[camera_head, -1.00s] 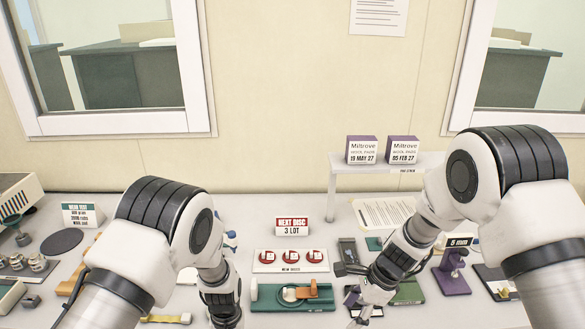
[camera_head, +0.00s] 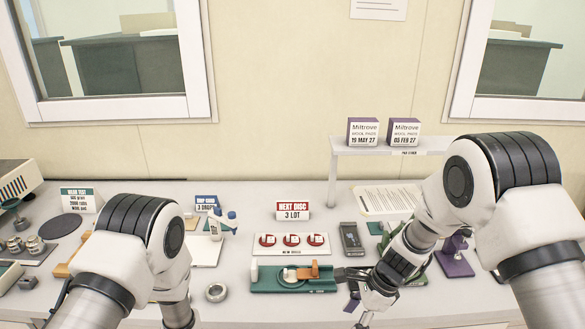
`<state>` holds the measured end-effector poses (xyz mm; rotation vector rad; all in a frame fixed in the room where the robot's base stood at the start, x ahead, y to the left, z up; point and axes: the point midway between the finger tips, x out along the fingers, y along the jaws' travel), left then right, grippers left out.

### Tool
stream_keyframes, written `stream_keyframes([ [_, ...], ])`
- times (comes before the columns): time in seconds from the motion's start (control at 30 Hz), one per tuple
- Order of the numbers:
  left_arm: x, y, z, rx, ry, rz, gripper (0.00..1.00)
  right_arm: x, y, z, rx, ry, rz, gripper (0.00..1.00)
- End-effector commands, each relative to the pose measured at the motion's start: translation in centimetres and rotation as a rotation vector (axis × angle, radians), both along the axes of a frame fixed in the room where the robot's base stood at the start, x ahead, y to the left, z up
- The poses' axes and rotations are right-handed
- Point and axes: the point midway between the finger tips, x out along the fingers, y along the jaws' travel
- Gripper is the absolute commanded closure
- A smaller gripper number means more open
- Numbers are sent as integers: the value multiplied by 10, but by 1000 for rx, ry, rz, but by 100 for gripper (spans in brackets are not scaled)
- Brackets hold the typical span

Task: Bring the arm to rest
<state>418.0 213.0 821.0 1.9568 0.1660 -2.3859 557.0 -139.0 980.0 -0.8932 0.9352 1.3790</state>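My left arm (camera_head: 143,250) comes in at the lower left and bends down past the bottom edge. Its gripper is out of the picture. My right arm (camera_head: 445,215) reaches down and left from the right side. The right gripper (camera_head: 352,295) is above the table front, right of the green fixture. Its fingers look spread apart, and I see nothing held between them. The green fixture (camera_head: 262,284) carries a pale disc and an orange clamp part (camera_head: 304,272).
A white dropper bottle (camera_head: 216,228) and a metal ring (camera_head: 216,292) stand right of my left arm. A white tray (camera_head: 283,251) holds red discs behind the fixture. Purple boxes (camera_head: 363,132) sit on a raised shelf (camera_head: 440,145). A purple stand (camera_head: 455,263) is beside my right arm.

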Motion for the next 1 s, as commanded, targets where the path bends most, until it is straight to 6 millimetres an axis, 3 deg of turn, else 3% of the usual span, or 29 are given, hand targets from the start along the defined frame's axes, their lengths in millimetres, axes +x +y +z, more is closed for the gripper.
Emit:
stream_keyframes([
  [0.03,-5,2,-14,-3,12,10,55,-11,-2,-28,3,39,-6,40],
  [0.07,-11,4,-20,-4,26,18,55,-22,-4,-43,5,71,-11,40],
  [0.17,-45,13,-36,-5,90,37,55,-80,-16,-97,-12,208,5,40],
  [0.27,-82,24,-50,-4,121,42,55,-152,-43,-149,-92,300,100,40],
  [0.4,-134,37,-66,-7,112,26,55,-260,-92,-203,-204,320,435,40],
  [0.5,-168,42,-66,-23,47,-4,55,-324,-120,-219,-221,193,867,40],
  [0.57,-175,42,-57,-33,-12,-25,55,-332,-123,-214,-216,51,1097,40],
  [0.7,-160,40,-48,-46,-155,-67,55,-304,-114,-207,-255,-253,1432,40],
  [0.8,-150,40,-48,-44,-201,-73,55,-289,-114,-207,-292,-331,1516,40],
  [1.0,-150,40,-48,-44,-201,-73,55,-289,-114,-207,-291,-332,1519,40],
])
